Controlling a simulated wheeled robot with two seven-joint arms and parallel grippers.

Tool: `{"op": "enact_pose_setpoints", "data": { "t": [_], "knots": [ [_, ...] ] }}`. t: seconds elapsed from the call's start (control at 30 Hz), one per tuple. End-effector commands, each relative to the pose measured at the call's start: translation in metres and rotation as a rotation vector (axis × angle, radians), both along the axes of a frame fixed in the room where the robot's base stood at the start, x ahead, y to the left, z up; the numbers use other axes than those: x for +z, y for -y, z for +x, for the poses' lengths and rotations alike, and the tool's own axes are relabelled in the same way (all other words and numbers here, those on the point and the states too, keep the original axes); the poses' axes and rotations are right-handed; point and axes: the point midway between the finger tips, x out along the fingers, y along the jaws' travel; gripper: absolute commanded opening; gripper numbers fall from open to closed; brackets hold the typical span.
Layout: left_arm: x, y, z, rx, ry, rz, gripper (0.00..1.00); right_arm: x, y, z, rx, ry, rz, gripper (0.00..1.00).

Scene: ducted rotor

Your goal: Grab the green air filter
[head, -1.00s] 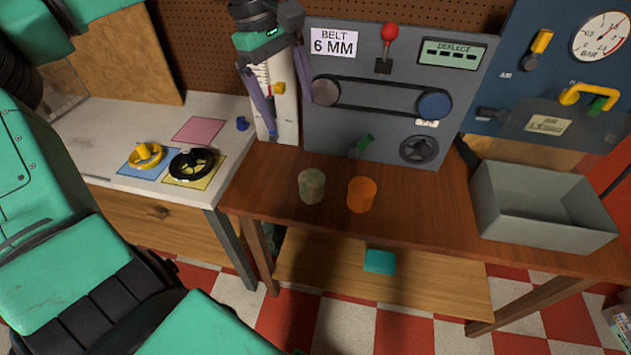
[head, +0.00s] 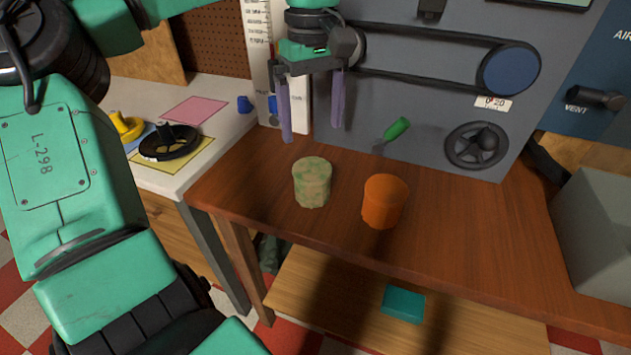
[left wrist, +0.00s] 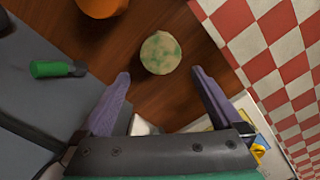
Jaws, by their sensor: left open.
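The green air filter (head: 312,182) is a short, mottled green and beige cylinder standing upright on the brown wooden bench. My left gripper (head: 312,138) is open and empty, with purple fingers pointing down. In the head view it hangs above and behind the filter, apart from it. In the left wrist view the filter (left wrist: 161,53) shows beyond and between the two fingertips of the gripper (left wrist: 160,75). My right gripper is not in view.
An orange cylinder (head: 384,201) stands close to the right of the filter. The grey belt panel (head: 420,110) rises behind, with a green-handled lever (head: 396,129) and a black handwheel (head: 476,145). A grey bin (head: 597,220) stands at the right. The bench front is clear.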

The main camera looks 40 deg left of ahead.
Motion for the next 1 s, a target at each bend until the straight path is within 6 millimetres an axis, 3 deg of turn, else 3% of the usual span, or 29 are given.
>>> {"op": "enact_pose_setpoints", "data": {
  "t": [0.3,0.7,0.97,1.0],
  "knots": [
    [-0.072,0.0,-0.001,-0.002,-0.003,-0.003,1.0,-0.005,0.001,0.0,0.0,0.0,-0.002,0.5],
    [-0.135,-0.002,0.002,0.0,-0.003,-0.002,1.0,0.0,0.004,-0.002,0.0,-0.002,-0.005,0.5],
    [-0.142,-0.002,0.002,0.0,0.001,-0.001,1.0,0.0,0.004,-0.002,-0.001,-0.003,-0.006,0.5],
    [-0.142,-0.002,0.002,0.0,0.001,-0.001,0.85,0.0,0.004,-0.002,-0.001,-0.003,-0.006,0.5]
  ]
}}
